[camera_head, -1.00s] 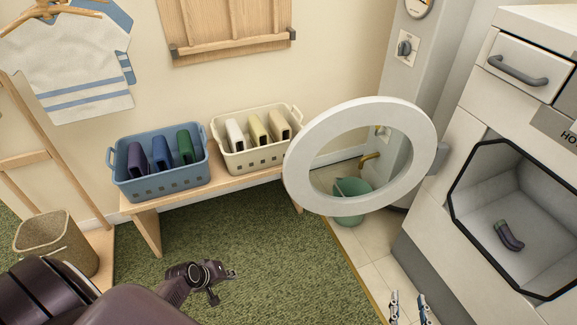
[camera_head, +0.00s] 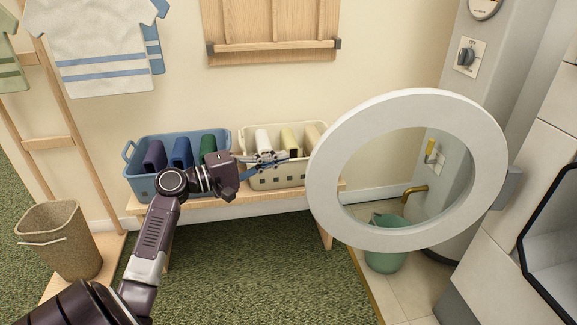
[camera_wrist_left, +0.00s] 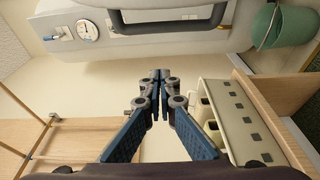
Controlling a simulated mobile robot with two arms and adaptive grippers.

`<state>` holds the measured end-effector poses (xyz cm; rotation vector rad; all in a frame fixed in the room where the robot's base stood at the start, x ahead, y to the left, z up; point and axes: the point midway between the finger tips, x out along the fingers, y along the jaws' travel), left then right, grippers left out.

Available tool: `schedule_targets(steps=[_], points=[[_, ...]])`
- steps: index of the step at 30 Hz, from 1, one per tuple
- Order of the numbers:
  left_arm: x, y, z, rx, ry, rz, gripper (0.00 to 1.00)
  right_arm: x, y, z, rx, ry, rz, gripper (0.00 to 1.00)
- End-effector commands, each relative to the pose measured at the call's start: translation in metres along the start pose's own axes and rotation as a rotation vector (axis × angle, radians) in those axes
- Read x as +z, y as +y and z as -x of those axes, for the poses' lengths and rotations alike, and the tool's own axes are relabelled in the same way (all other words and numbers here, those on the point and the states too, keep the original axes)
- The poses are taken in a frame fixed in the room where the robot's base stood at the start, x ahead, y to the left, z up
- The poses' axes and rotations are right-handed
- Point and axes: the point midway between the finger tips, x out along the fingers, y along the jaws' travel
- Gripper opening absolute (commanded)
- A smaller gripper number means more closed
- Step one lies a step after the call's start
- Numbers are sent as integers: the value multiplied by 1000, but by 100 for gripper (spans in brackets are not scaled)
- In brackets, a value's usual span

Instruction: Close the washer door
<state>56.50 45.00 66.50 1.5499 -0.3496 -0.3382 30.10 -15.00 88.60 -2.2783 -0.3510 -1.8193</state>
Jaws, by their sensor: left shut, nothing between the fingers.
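The washer door (camera_head: 420,107) is a white ring that stands swung open, left of the washer (camera_head: 497,262). The washer's dark-rimmed opening (camera_head: 560,225) is partly cut off at the right edge of the head view. My left gripper (camera_head: 286,158) is shut and empty, in front of the cream basket and just left of the door ring, with its fingers pointing right. No contact with the door shows. The left wrist view also shows its closed fingers (camera_wrist_left: 160,76), with a pale rounded surface beyond them that I cannot identify surely. My right gripper is out of view.
A blue basket (camera_head: 140,187) and a cream basket (camera_head: 282,181) stand on a wooden bench (camera_head: 215,203). A green bucket (camera_head: 385,262) stands behind the door. A wicker bin (camera_head: 62,240) is at left. Green carpet (camera_head: 265,275) in front is clear.

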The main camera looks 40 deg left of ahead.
Motion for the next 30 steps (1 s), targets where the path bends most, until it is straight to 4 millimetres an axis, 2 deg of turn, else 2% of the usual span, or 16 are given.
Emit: schedule_targets(steps=[1,12,21,30], points=[[0,-1,-10,2,-1,-2,0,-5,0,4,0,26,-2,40],[1,-2,-85,0,1,-1,0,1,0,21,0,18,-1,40],[31,-2,-71,-2,3,-1,0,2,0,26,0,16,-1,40],[37,-1,-69,-2,3,0,0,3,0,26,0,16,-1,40]])
